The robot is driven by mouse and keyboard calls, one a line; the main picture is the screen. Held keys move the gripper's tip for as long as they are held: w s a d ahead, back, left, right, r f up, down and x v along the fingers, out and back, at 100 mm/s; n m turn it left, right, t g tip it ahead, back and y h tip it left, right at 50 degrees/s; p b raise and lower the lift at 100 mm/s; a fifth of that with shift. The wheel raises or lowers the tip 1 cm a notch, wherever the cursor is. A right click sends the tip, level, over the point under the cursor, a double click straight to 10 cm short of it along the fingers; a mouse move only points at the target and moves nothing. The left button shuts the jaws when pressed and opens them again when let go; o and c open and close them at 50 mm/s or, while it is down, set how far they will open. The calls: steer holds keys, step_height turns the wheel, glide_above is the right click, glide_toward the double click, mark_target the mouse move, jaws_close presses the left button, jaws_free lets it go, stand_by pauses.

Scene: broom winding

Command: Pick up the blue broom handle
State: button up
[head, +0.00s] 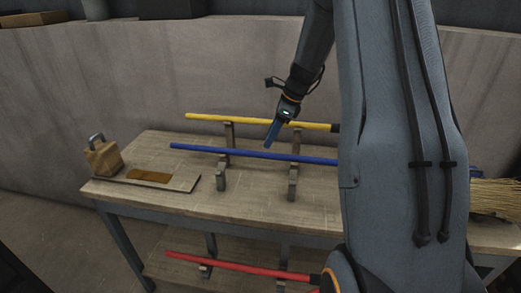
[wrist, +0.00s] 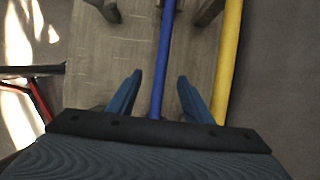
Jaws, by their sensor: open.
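The blue broom handle (head: 250,154) lies across upright wooden holders on the table in the head view. My arm hides part of its right side. My gripper (head: 270,146) is above the handle, pointing down. In the wrist view the blue handle (wrist: 163,60) runs lengthwise between the two blue fingers of my open gripper (wrist: 160,85). The fingers stand apart from it on both sides. I cannot tell the exact height of the fingers relative to the handle.
A yellow handle (head: 210,118) lies behind, close to the right finger in the wrist view (wrist: 229,60). A red handle (head: 230,264) rests lower in front. A wooden block (head: 103,158) and a board (head: 187,182) are at the table's left. Broom bristles (head: 497,197) show at right.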

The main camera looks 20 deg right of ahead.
mark_target(264, 152)
steer(key=x, duration=0.2)
steer(key=p+x, duration=0.1)
steer(key=shift+s+d+f, duration=0.1)
steer(key=shift+d+f, duration=0.1)
steer(key=shift+d, duration=0.05)
steer(key=shift+p+x, duration=0.7)
steer(key=shift+x, duration=1.4)
steer(key=shift+d, duration=0.1)
jaws_close()
